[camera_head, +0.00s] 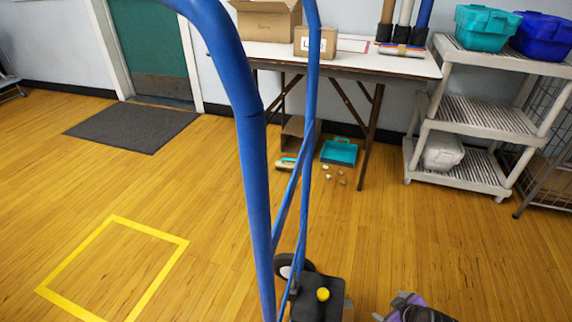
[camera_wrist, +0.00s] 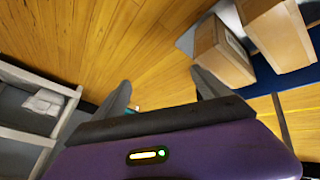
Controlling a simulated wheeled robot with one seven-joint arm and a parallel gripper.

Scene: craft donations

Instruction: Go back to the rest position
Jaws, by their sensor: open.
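My gripper (camera_wrist: 165,88) is open in the wrist view, its two dark fingers apart with wood floor visible between them. I see nothing held. In the head view a purple and grey part of my arm shows at the bottom edge, right of centre; its fingers cannot be made out there. In the wrist view a cardboard box (camera_wrist: 222,52) is close beyond the right finger. The shelf unit (camera_wrist: 30,110) is at the left of that view.
A blue tubular frame with a wheel, like a hand truck (camera_head: 256,180), rises close in the head view. Behind it stand a table (camera_head: 395,68) with boxes and a grey shelf (camera_head: 480,118) with bins. A teal dustpan (camera_head: 339,152) lies below the table. Left floor is open.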

